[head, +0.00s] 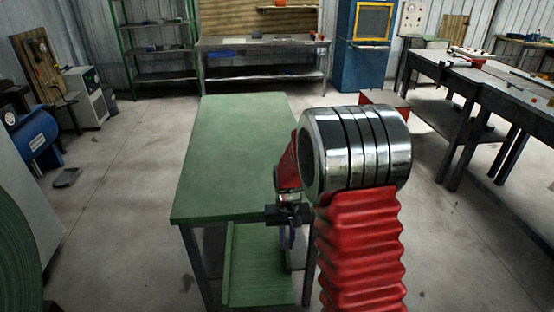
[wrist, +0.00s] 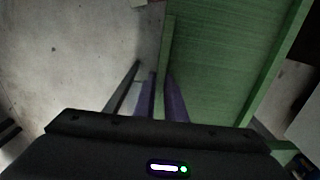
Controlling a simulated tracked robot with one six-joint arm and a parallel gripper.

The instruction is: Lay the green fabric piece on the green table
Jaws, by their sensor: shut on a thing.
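The green table (head: 235,140) stands in the middle of the head view with a bare top. Its lower green shelf (head: 258,265) is raised along the edges. My gripper (head: 287,240) is low beside the table's right front part, partly behind my red arm. In the wrist view my gripper's purple-grey fingers (wrist: 161,92) point ahead, close together. A narrow green sliver shows between them, which I take as the green fabric piece (wrist: 159,106). Its outline is mostly hidden and it cannot be told from the green surface (wrist: 225,60) behind it. The head view does not show it clearly.
A grey workbench (head: 262,42) and a green shelving rack (head: 155,48) stand at the back, with a blue cabinet (head: 358,70) beside them. Dark benches (head: 455,75) line the right. A blue compressor (head: 32,135) is at left. The floor left of the table is mostly clear.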

